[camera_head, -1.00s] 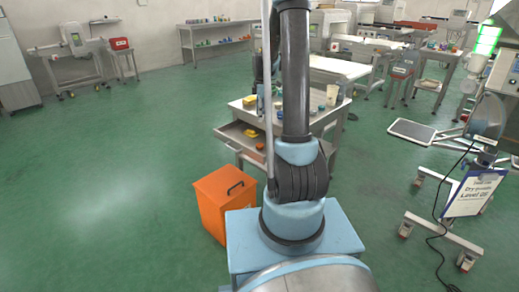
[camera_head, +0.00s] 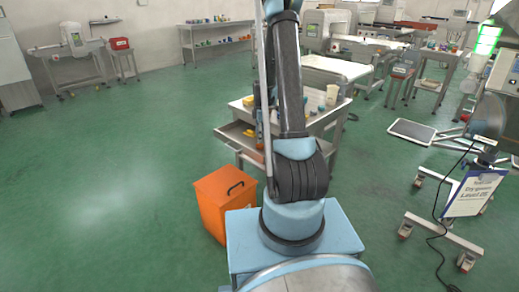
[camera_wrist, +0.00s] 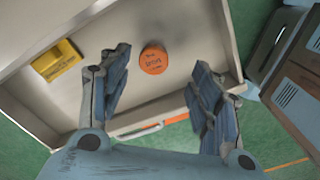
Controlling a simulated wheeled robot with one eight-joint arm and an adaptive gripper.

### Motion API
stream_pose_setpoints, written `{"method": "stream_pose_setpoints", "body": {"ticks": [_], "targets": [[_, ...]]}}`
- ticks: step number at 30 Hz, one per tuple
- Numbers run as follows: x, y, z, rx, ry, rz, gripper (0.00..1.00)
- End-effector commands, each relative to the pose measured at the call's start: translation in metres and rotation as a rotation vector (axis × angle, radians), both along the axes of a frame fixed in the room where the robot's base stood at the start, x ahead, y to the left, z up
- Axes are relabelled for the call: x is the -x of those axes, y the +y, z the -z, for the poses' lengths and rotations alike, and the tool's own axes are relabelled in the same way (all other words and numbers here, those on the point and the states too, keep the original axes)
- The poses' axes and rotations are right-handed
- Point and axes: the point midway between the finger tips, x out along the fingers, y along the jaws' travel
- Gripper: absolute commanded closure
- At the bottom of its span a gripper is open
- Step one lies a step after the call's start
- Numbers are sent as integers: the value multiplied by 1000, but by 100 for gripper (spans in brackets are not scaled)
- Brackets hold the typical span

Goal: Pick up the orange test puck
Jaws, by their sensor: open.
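The orange test puck (camera_wrist: 154,59) lies in an open drawer (camera_wrist: 160,100), seen in the wrist view as a round orange disc with dark lettering. My gripper (camera_wrist: 160,90) is open, its two dark ribbed fingers apart on either side below the puck in the picture. Nothing is between the fingertips, and the puck is ahead of them. In the head view the drawer (camera_head: 229,138) sticks out from the workbench to the left, and my arm hides part of it.
A yellow block (camera_wrist: 57,61) lies in the drawer left of the puck. The drawer walls surround both. An orange bin (camera_head: 222,203) stands on the floor in front of the workbench. Small items and a cream cup (camera_head: 331,95) stand on the bench top.

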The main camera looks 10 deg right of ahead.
Motion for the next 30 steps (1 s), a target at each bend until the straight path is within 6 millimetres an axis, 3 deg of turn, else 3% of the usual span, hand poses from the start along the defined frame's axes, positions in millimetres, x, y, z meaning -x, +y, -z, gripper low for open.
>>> {"method": "stream_pose_setpoints", "body": {"ticks": [7, 19, 29, 30], "targets": [[-2, 2, 11, 0, 0, 0, 42], [-8, 8, 51, 0, 0, 1, 42], [-8, 8, 56, 0, 0, 0, 42], [-8, 8, 55, 0, 0, 0, 47]]}}
